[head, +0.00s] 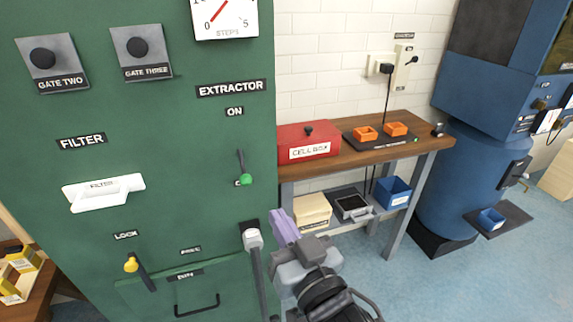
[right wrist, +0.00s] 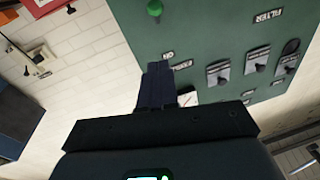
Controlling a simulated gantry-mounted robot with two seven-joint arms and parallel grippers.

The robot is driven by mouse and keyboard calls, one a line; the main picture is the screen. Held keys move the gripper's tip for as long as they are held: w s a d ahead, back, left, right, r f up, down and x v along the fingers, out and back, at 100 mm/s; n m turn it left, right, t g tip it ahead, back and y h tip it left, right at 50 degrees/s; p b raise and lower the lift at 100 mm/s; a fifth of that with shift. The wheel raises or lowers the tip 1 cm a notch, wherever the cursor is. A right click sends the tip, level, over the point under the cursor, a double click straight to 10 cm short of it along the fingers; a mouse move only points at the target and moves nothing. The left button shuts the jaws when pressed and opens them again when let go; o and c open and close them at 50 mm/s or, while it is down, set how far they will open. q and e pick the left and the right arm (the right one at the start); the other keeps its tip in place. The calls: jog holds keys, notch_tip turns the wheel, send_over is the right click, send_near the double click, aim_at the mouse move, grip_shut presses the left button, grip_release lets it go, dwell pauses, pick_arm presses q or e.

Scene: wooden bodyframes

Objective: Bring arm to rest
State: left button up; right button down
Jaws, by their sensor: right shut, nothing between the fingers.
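My right gripper (head: 284,228) is in front of the green cabinet's right edge in the head view, with its light purple fingers pointing up. Its fingers (right wrist: 157,85) are closed together and empty in the right wrist view. My left gripper is not in view.
The green cabinet (head: 150,120) fills the left, with an extractor lever (head: 244,180), a white filter handle (head: 104,192) and a yellow lock lever (head: 132,265). A wooden bench (head: 350,160) carries a red cell box (head: 308,141). Blue floor (head: 420,290) is free at lower right.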

jog(key=s+d+f+m+g+h+p, duration=0.2)
jog(key=s+d+f+m+g+p, duration=0.15)
jog(key=f, duration=0.65)
jog(key=s+d+f+m+g+h+p, duration=0.25)
jog(key=d+f+p, duration=0.2)
jog(key=f, duration=0.45)
jog(key=s+d+f+n+g+h+p, duration=0.15)
jog(key=s+d+f+g, duration=0.25)
jog(key=s+d, duration=0.45)
jog(key=s+d+f+n+g+h+p, duration=0.1)
jog(key=s+d+f+n+g+h, duration=0.3)
jog(key=s+d, duration=0.5)
notch_tip(320, 180, up, 37)
jog(key=a+m+t+y+p, duration=0.1)
jog(key=p, duration=3.7)
jog(key=shift+s+a, duration=0.15)
jog(key=shift+a, duration=0.25)
jog(key=shift+r+m, duration=0.1)
jog(key=shift+m, duration=0.15)
